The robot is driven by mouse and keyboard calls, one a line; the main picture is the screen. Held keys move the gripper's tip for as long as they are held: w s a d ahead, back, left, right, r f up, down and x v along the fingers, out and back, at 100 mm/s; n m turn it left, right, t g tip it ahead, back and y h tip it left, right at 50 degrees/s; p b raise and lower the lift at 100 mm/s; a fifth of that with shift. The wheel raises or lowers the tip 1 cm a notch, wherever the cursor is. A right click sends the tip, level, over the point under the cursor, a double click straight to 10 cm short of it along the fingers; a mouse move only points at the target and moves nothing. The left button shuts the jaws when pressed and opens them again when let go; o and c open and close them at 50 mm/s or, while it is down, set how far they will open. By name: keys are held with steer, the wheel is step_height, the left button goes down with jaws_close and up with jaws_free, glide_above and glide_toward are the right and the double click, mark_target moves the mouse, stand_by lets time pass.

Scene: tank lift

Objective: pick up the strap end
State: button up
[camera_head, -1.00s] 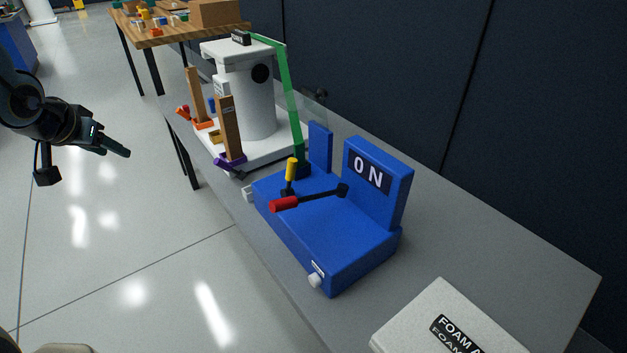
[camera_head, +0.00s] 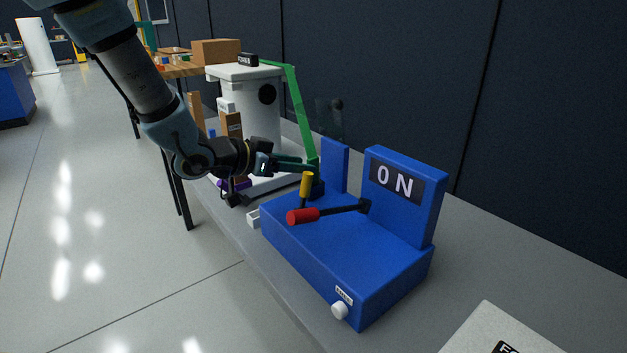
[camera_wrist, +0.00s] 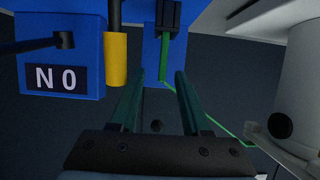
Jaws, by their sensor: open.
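A green strap (camera_head: 299,106) runs from the top of the white tank (camera_head: 262,110) down to a small black block (camera_head: 316,188) at the blue machine (camera_head: 345,238). My gripper (camera_head: 306,165) is open, beside the strap's lower part, just above the black block. In the wrist view, which looks upside down, the strap (camera_wrist: 165,58) leaves the black block (camera_wrist: 168,16) and appears between the lines of my open fingers (camera_wrist: 155,85). The fingers look empty. I cannot tell how deep the strap lies between them.
A yellow-handled lever (camera_head: 306,186) stands very close to my gripper, and it shows in the wrist view (camera_wrist: 116,60). A red-handled lever (camera_head: 303,216) and the ON panel (camera_head: 396,182) are on the blue machine. A brown upright (camera_head: 231,125) stands by the tank.

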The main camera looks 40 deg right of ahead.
steer(key=x, duration=0.5)
steer(key=shift+w+f+b, duration=0.2)
steer(key=shift+f+b, duration=0.1)
steer(key=shift+f, duration=0.05)
jaws_close()
